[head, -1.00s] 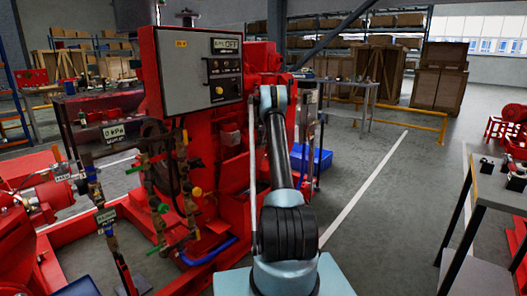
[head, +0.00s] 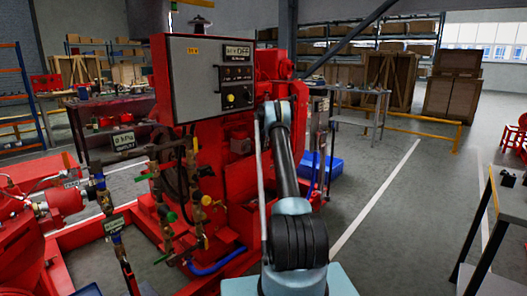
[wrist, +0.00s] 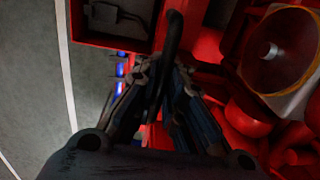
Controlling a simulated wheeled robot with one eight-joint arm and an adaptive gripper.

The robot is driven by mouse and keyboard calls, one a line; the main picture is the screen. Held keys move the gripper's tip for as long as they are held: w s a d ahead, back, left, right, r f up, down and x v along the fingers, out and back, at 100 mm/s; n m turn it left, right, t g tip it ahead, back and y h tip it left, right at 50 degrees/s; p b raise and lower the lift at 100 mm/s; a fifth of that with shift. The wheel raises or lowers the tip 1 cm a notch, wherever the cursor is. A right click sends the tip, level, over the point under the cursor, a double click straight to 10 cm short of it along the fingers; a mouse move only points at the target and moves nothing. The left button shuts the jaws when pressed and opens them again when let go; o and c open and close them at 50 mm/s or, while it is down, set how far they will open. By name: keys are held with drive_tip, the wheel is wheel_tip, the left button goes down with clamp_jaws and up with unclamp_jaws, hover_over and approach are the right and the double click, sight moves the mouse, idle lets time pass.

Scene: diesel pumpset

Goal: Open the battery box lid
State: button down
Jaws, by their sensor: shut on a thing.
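My gripper (wrist: 165,72) shows in the wrist view, its two fingers closed around a dark, bar-like part (wrist: 173,35) that runs up from between the fingertips. I cannot tell for sure whether this part belongs to the lid. A red-rimmed, dark box-like opening (wrist: 73,22) lies at the upper left of the wrist view, with a grey block and a cable inside. I cannot tell for sure that it is the battery box. In the head view my arm hides the gripper and what it holds.
The red pumpset's control panel (head: 208,78) stands left of my arm, with valves and pipes (head: 180,195) below it. A blue bin (head: 320,165) stands beyond my arm. A workbench (head: 505,205) is at right. Open floor (head: 400,215) lies between. A yellow-rimmed round part (wrist: 280,50) is close right of my gripper.

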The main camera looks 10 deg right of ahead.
drive_tip(key=c, duration=1.7)
unclamp_jaws()
drive_tip(key=r, duration=1.2)
drive_tip(key=shift+s+d, duration=0.15)
drive_tip(key=shift+s, duration=0.05)
